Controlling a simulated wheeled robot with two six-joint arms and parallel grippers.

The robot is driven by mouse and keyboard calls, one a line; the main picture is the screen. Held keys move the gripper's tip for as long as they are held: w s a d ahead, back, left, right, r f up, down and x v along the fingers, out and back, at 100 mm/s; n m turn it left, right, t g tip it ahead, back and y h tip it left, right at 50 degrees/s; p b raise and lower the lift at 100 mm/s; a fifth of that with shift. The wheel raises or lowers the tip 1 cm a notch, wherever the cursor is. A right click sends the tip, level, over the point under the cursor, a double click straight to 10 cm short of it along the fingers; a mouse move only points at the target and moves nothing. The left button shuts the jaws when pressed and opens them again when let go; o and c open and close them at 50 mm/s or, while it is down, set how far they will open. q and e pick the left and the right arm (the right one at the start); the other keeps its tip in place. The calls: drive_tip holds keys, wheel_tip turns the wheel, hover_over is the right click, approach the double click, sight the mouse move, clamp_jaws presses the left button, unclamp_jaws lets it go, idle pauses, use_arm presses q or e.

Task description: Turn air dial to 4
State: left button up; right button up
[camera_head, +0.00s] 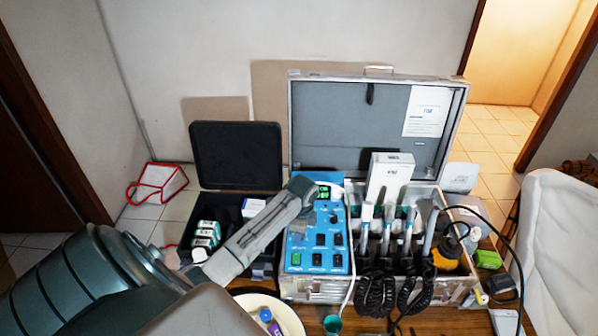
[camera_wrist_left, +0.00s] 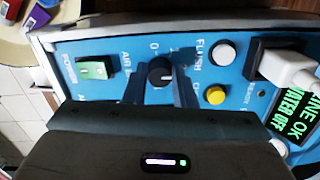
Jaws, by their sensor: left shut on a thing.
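The air dial (camera_wrist_left: 160,72) is a dark round knob on the blue control panel (camera_wrist_left: 125,48), seen in the left wrist view. A "0" is printed just above it, but I cannot read its setting. My left gripper (camera_wrist_left: 164,88) has one dark finger on each side of the dial and is shut on it. In the head view my left gripper (camera_head: 303,188) reaches over the far left part of the blue panel (camera_head: 300,250) and hides the dial there. My right gripper is not in view.
A green power switch (camera_wrist_left: 97,68) sits left of the dial. A white button (camera_wrist_left: 222,53), a yellow button (camera_wrist_left: 215,95), a white plug (camera_wrist_left: 290,65) and a green display (camera_wrist_left: 291,120) lie to its right. The open metal case (camera_head: 378,120) holds several corded handpieces.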

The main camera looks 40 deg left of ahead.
use_arm(q)
drive_tip(key=m, duration=0.4)
drive_tip(key=shift+m, duration=0.3)
drive_tip(key=m, duration=0.5)
drive_tip(key=shift+r+t, duration=0.1)
drive_tip(key=shift+t, duration=0.2)
drive_tip(key=m, duration=0.5)
drive_tip(key=shift+m, duration=0.4)
drive_tip(key=m, duration=0.4)
drive_tip(key=shift+m, duration=0.4)
drive_tip(key=o, duration=1)
